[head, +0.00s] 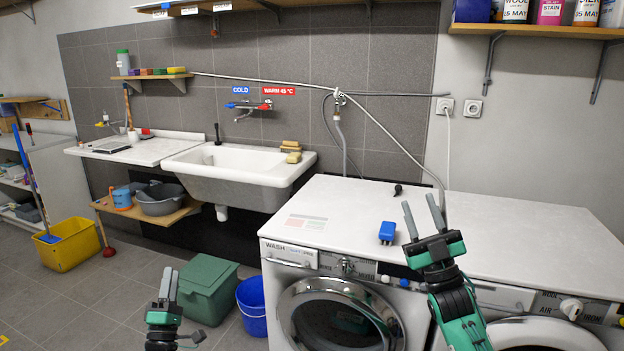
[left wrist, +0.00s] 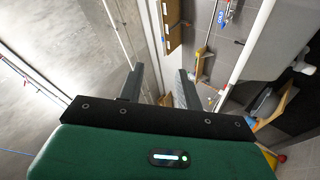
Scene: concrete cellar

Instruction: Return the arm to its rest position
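My left gripper (head: 169,284) is low at the bottom of the head view, fingers pointing up, in front of the green bin. In the left wrist view its two fingers (left wrist: 158,82) stand apart with nothing between them, so it is open and empty. My right gripper (head: 423,216) is raised over the front edge of the washing machine top (head: 330,200), fingers pointing up. Its fingers are apart with nothing between them.
A green lidded bin (head: 207,287) and a blue bucket (head: 252,305) stand on the floor beside the washing machine. A white sink (head: 240,170) is on the back wall. A yellow bucket (head: 67,243) stands at the left.

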